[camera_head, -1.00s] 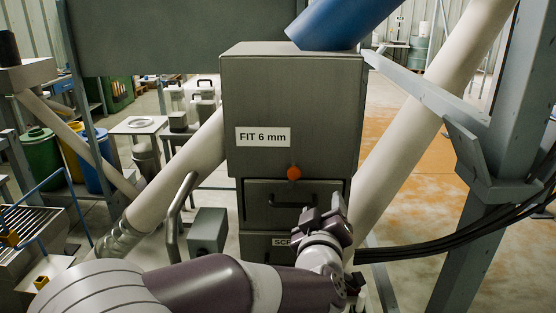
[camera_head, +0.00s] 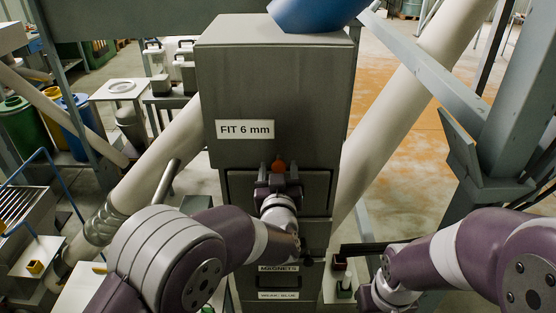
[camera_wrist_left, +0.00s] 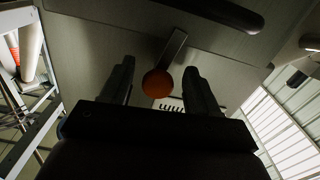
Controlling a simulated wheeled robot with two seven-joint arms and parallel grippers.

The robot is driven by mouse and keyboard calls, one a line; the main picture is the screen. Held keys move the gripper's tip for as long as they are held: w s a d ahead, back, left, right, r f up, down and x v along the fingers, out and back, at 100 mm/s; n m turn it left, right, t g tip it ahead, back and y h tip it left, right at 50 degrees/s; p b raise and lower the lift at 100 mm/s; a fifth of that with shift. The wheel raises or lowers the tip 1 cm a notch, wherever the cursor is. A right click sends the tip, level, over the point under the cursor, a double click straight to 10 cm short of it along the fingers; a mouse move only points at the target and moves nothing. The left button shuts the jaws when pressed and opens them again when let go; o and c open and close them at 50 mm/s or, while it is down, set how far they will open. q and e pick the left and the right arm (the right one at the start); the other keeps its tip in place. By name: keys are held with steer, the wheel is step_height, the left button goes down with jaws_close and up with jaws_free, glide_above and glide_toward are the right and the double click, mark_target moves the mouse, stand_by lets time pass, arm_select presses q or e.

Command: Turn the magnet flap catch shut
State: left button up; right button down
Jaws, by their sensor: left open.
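The magnet flap catch is a short metal lever (camera_wrist_left: 175,52) with an orange round knob (camera_head: 278,166) on the front of the grey housing (camera_head: 270,90). My left gripper (camera_head: 278,178) is just below the knob in the head view. In the left wrist view the open fingers (camera_wrist_left: 158,72) stand on either side of the orange knob (camera_wrist_left: 157,84), with gaps to it. I cannot tell how deep the knob sits between them. My right arm (camera_head: 450,255) comes in from the right, its gripper not visible.
A drawer front with a dark handle (camera_wrist_left: 225,14) is by the catch. A label panel reading MAGNETS (camera_head: 278,268) is lower down. Pale pipes (camera_head: 165,160) slant past the housing, and a steel post (camera_head: 525,100) stands at the right.

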arm_select(q)
steer(key=shift+w+r, duration=0.25)
steer(key=shift+w, duration=0.2)
steer(key=shift+w+f, duration=0.15)
steer(key=shift+w, duration=0.05)
steer(key=c, duration=1)
steer(key=shift+f+n+b, duration=0.35)
steer(key=shift+n+b, duration=0.15)
steer(key=shift+b, duration=0.55)
steer(key=shift+r, duration=0.25)
steer(key=o, duration=1)
arm_select(e)
steer(key=shift+s+f, duration=0.3)
steer(key=shift+f, duration=0.25)
arm_select(q)
steer(key=shift+r, duration=0.1)
steer(key=shift+s, duration=0.15)
